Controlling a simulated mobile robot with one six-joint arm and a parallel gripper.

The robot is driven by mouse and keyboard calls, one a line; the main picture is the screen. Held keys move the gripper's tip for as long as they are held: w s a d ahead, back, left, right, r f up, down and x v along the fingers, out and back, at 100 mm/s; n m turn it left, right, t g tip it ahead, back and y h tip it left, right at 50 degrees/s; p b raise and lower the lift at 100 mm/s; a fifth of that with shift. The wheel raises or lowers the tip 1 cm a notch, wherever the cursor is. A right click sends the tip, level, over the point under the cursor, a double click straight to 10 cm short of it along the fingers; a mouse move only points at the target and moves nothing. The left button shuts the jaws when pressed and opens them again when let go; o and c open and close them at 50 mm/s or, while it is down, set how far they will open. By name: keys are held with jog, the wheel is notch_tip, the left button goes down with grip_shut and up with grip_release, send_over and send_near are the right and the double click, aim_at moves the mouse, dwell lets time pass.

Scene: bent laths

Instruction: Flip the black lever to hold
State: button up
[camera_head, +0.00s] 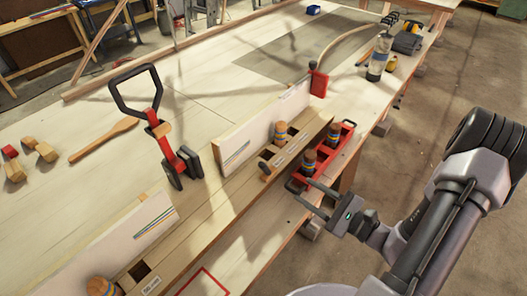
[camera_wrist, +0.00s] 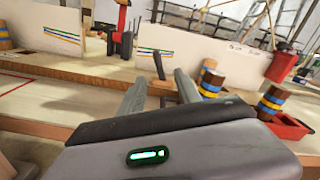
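A small black lever (camera_wrist: 158,66) stands up from the wooden rail in the wrist view, its top leaning slightly left. In the head view a small dark piece (camera_head: 265,167) at the rail beside the white board looks like the same lever. My gripper (camera_head: 303,191) is at the bench's front edge, near the red tray. Its two grey fingers are apart with nothing between them; in the wrist view the lever shows beyond the gap between the fingertips (camera_wrist: 161,79). I cannot read which label the lever points to.
A red tray (camera_head: 296,180) holding striped wooden pegs stands just beyond my fingers. White boards (camera_head: 262,128) stand along the rail. A red and black clamp with a loop handle (camera_head: 173,150) stands behind. A mallet (camera_head: 103,138) lies left. The bench's middle is mostly clear.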

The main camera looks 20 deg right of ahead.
aim_at(266, 169)
jog(key=b+x, duration=0.1)
jog(key=x, duration=1.5)
jog(key=shift+s+a+b, duration=0.2)
jog(key=shift+a+b, duration=0.05)
jog(key=shift+b, duration=0.15)
jog(key=shift+c, duration=0.4)
grip_shut()
